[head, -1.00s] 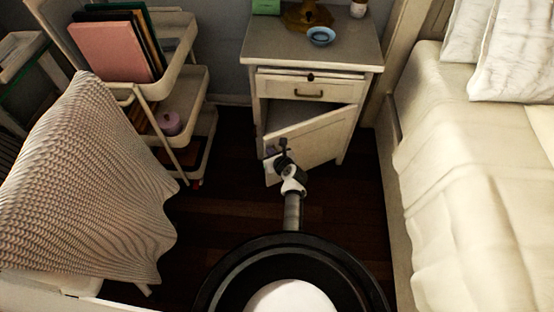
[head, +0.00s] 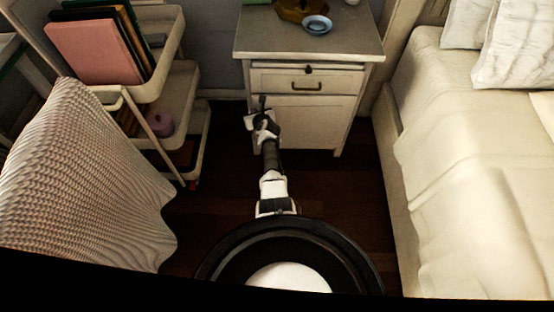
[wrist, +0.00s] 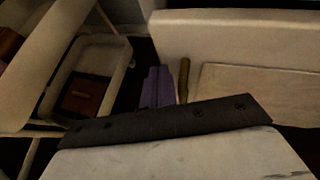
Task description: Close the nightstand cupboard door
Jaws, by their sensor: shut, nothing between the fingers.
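The white nightstand (head: 270,42) stands against the back wall. Its cupboard door (head: 312,122) lies flush, or nearly flush, with the front beneath the drawer; my arm hides part of its left edge, so I cannot tell if a small gap is left. My gripper (head: 262,112) is at the door's left side, shut and empty. In the wrist view my purple-looking fingers (wrist: 157,88) are together beside a brass door handle (wrist: 184,80), with the pale door panel (wrist: 250,90) to the right. I cannot tell if they touch the door.
A white shelf cart (head: 178,85) with books and a purple candle (head: 160,123) stands to the left. A chair draped with a knitted blanket (head: 85,185) is at front left. The bed (head: 460,170) fills the right side. Dark floor (head: 340,195) is clear between them.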

